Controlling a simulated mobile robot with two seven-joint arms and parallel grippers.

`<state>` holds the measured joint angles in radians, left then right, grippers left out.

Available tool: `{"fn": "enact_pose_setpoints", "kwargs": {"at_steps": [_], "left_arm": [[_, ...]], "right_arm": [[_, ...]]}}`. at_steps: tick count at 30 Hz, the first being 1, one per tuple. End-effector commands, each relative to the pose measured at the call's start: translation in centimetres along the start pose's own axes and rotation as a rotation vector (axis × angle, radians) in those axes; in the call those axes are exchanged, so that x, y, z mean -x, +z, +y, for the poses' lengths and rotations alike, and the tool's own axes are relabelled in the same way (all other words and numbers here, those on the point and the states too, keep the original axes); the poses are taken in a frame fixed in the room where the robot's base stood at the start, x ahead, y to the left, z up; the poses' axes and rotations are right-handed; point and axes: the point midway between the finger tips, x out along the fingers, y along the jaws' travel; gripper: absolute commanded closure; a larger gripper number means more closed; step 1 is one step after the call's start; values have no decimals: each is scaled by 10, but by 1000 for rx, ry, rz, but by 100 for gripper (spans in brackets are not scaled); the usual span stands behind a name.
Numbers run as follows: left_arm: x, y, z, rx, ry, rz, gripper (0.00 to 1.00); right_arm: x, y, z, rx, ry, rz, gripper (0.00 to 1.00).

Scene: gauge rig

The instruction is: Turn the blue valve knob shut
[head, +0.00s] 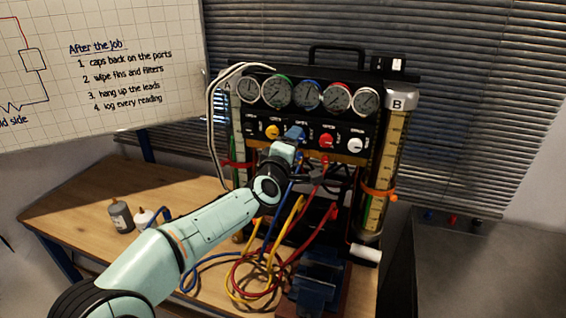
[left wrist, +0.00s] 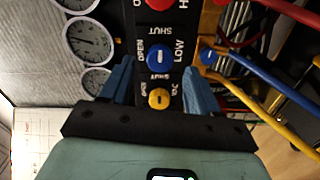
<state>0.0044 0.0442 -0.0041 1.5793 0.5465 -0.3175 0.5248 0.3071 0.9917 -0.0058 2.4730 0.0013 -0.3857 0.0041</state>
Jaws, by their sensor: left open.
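The blue valve knob (left wrist: 160,56) shows in the left wrist view on a black panel, with the words OPEN, SHUT and LOW printed near it. It has a small pale mark whose pointing end I cannot tell. My left gripper (left wrist: 158,72) is open, with one blue finger on each side of the picture. The knob appears just beyond the fingertips, between their lines, and I see no contact.
A yellow knob (head: 272,131) is left of my gripper; a red knob (head: 326,140) and white knob (head: 355,145) are to its right. Gauges (head: 308,95) line the panel above. Coloured hoses (head: 262,268) hang and coil below. Small bottles (head: 121,216) stand on the wooden bench (head: 85,205).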

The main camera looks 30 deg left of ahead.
Motion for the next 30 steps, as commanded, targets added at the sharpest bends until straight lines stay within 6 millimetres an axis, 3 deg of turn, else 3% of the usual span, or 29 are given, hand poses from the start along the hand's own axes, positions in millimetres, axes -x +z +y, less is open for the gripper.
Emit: {"fn": "enact_pose_setpoints", "kwargs": {"at_steps": [6,12,18,30], "left_arm": [[53,0,-1,1,2,0,39],[84,0,0,0,1,0,39],[95,0,0,0,1,0,39],[95,0,0,0,0,-1,39]], "right_arm": [[-12,4,5,-2,2,-6,39],[-15,4,7,-3,3,-8,39],[-15,5,7,-3,3,-8,39],[-15,5,7,-3,3,-8,39]]}}
